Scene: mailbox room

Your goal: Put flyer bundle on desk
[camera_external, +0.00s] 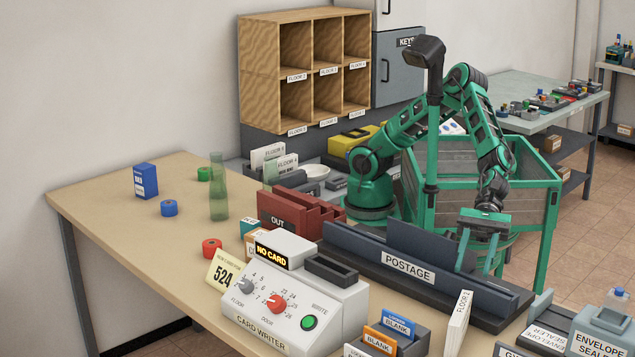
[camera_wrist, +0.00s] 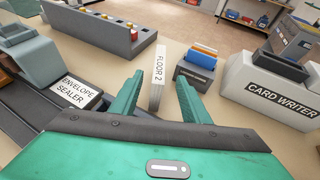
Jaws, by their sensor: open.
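No item is readably marked as the flyer bundle. A thin white upright bundle labelled FLOOR 2 (camera_external: 458,322) stands on the near part of the tan desk (camera_external: 125,205). It also shows in the wrist view (camera_wrist: 157,82), standing between and ahead of my fingertips, with no visible contact. My gripper (camera_external: 477,255) is open and empty, pointing down over the grey POSTAGE unit in the outside view. In the wrist view my gripper (camera_wrist: 160,80) has its two green fingers spread apart. Other white pieces labelled FLOOR (camera_external: 267,155) stand farther back, partly hidden.
The POSTAGE unit (camera_external: 405,270), card writer (camera_external: 290,300), blank-card holder (camera_external: 405,333) and envelope sealer (camera_external: 590,345) crowd the near desk. A green bottle (camera_external: 218,190), blue box (camera_external: 146,181) and tape rolls stand at left. The desk's far left is mostly clear.

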